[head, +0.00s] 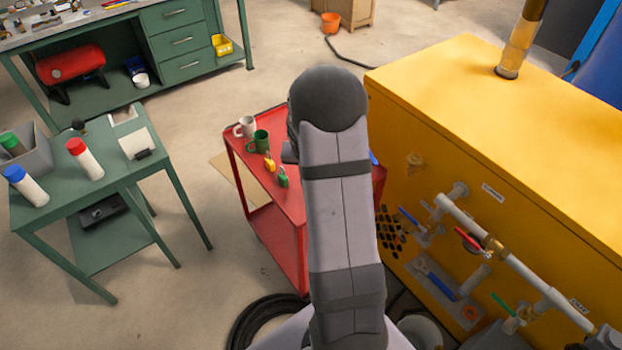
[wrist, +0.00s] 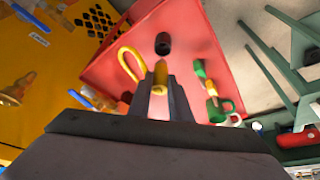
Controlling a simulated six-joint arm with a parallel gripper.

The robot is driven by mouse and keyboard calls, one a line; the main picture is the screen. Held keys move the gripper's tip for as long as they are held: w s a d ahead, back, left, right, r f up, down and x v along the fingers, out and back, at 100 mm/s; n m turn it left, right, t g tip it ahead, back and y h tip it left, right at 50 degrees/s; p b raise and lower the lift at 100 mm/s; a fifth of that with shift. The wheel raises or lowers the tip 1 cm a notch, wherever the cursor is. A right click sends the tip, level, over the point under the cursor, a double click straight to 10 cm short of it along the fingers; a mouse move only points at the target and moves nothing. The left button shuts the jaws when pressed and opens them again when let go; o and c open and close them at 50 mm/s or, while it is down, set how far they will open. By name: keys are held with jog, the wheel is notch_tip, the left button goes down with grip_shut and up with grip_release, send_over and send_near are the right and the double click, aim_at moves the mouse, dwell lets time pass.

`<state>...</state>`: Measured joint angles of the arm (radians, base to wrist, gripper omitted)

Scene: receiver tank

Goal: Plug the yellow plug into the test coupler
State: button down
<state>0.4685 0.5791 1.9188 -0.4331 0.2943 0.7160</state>
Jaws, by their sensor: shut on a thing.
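My gripper (wrist: 164,98) shows in the wrist view, its two fingers shut on the yellow plug (wrist: 160,76), which sticks out past the fingertips. A short dark cylinder (wrist: 162,43), which looks like the test coupler, is over the red cart top just beyond the plug's tip. A gap shows between the two in the picture; I cannot tell their real distance. A yellow loop (wrist: 130,64) lies left of the plug; I cannot tell if it joins it. In the head view my arm hides the gripper, plug and coupler.
The yellow tank housing (head: 480,100) with pipes and valve handles stands on the right. A green table (head: 100,200) stands left.

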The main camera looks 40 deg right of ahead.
jog(key=shift+r, duration=1.65)
jog(key=s+d+r+m+p, duration=0.2)
jog(key=s+d+r, duration=0.2)
jog(key=d, duration=0.4)
jog(key=s+d+r+m+g+p, duration=0.1)
jog(key=s+d+r+m+p, duration=0.1)
jog(key=s+d, duration=0.4)
jog(key=s+d+r+m+g+h+p, duration=0.1)
jog(key=s+d+r+m+p, duration=0.1)
jog(key=s+d+r+p, duration=0.2)
jog(key=d+r, duration=0.3)
jog(key=d, duration=0.5)
jog(key=shift+s, duration=0.4)
jog(key=shift+f, duration=0.1)
jog(key=shift+f+b, duration=1.75)
jog(key=shift+f, duration=0.9)
jog(key=shift+f+b, duration=0.5)
jog(key=shift+f, duration=0.15)
